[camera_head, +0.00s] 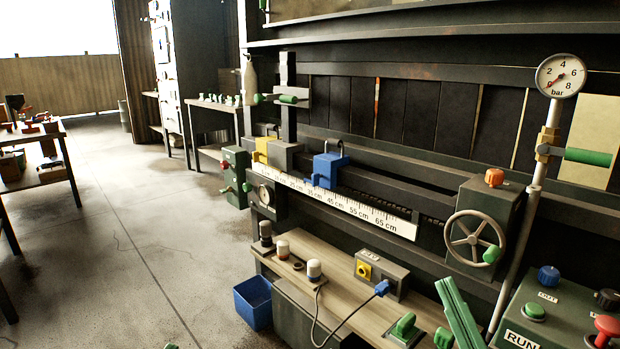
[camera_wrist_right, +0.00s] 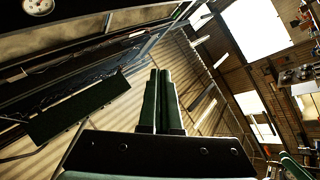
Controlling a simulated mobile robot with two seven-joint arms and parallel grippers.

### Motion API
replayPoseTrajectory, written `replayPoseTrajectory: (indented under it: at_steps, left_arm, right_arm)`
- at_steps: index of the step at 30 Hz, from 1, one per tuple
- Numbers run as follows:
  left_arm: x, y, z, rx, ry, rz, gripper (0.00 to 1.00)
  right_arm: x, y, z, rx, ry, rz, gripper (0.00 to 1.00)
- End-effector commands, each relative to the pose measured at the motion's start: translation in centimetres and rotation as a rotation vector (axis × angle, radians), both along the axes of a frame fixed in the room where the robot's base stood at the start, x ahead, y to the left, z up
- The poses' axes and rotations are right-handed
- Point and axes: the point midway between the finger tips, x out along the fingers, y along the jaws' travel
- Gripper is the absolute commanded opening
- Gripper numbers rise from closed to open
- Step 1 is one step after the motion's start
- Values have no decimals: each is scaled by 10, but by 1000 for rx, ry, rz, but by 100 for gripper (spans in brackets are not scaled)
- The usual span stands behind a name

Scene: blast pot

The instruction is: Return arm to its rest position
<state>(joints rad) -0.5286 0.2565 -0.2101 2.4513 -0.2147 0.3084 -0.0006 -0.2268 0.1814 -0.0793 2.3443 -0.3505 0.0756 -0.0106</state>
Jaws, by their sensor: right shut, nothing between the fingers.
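My right gripper (camera_head: 447,284) rises from the bottom edge of the head view, right of the middle. Its two long green fingers lie side by side and are shut with nothing between them. In the right wrist view the shut fingers (camera_wrist_right: 160,72) point up the picture, clear of any object. A small green tip (camera_head: 170,346) at the bottom edge of the head view looks like my left gripper; too little shows to tell its state.
The bench (camera_head: 352,308) holds a grey box with a blue plug (camera_head: 382,287) and cable. A green control box (camera_head: 555,312), handwheel (camera_head: 474,238) and gauge post (camera_head: 541,165) stand at the right. A blue bin (camera_head: 253,302) is on the floor. Open floor (camera_head: 130,220) lies left.

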Motion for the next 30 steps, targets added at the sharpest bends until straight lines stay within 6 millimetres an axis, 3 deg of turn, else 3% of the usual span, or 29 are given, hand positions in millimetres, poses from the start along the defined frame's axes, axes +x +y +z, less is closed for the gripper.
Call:
replayPoseTrajectory:
  at_steps: [3, 8, 11, 16, 21, 26, 30]
  left_arm:
    - [0, 0, 0, 0, 0, 0, 46]
    - [0, 0, 0, 0, 0, 0, 46]
    - [13, 3, 1, -1, 104, 20, 46]
    - [33, 10, -22, -1, 321, 61, 46]
    - [41, 19, -56, 1, 590, 108, 46]
    - [27, 27, -95, 1, 868, 150, 46]
    - [0, 32, -127, 3, 1102, 181, 46]
  right_arm:
    - [-38, 30, -18, 48, 27, 150, 0]
    - [-85, 56, -28, 144, 53, 308, 0]
    - [-73, 54, -25, 168, 148, 289, 0]
    - [-52, 47, -49, 200, 358, 227, 0]
    - [-45, 38, -83, 238, 621, 154, 0]
    - [-58, 30, -122, 276, 892, 79, 0]
    - [-85, 24, -154, 305, 1121, 18, 0]
